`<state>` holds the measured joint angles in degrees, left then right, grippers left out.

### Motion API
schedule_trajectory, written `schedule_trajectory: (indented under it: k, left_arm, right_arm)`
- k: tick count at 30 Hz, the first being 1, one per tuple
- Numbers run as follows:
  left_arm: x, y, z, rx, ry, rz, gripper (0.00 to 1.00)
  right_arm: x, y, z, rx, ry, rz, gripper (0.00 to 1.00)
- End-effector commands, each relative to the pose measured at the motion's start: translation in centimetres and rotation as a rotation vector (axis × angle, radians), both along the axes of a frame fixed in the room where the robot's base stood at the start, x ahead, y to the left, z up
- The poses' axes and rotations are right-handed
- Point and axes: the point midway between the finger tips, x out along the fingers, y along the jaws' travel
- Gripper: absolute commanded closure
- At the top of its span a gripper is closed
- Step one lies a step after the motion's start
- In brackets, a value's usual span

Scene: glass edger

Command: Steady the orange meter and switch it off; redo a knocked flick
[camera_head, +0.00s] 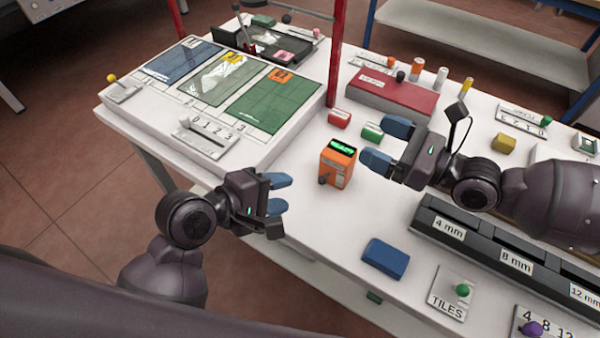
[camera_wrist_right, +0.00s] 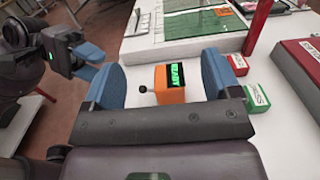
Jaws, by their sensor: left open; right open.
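The orange meter (camera_head: 337,165) stands upright on the white table, with a lit green display reading READY. A small dark knob shows on its side. In the right wrist view the meter (camera_wrist_right: 171,92) stands ahead between my right gripper's two blue fingers. My right gripper (camera_head: 384,145) is open, just right of the meter in the head view, and not closed on it. My left gripper (camera_head: 279,193) is open and empty, left of the meter near the table's front edge. It also shows at the left of the right wrist view (camera_wrist_right: 92,63).
A red block (camera_head: 340,118) and a green block (camera_head: 372,132) lie behind the meter. A blue block (camera_head: 386,258) lies in front. A red post (camera_head: 336,55) rises behind. A slotted rack (camera_head: 485,232) and a TILES plate (camera_head: 449,293) are at right.

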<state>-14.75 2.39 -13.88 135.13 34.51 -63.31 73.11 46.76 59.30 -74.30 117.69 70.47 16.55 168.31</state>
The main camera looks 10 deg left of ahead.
Motion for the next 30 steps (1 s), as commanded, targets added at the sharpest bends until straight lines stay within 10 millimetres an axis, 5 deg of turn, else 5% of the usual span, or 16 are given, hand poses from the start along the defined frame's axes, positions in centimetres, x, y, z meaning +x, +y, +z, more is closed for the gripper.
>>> schedule_trajectory:
  k: [17,30]
  left_arm:
    - [0.0,0.0,0.0,-0.001,0.000,0.001,0.57]
    - [0.0,0.0,0.0,0.000,-0.001,0.001,0.57]
  right_arm:
    - [0.0,0.1,-8.1,-0.001,0.001,0.001,0.17]
    - [2.4,5.9,-7.8,0.000,0.000,0.002,0.17]
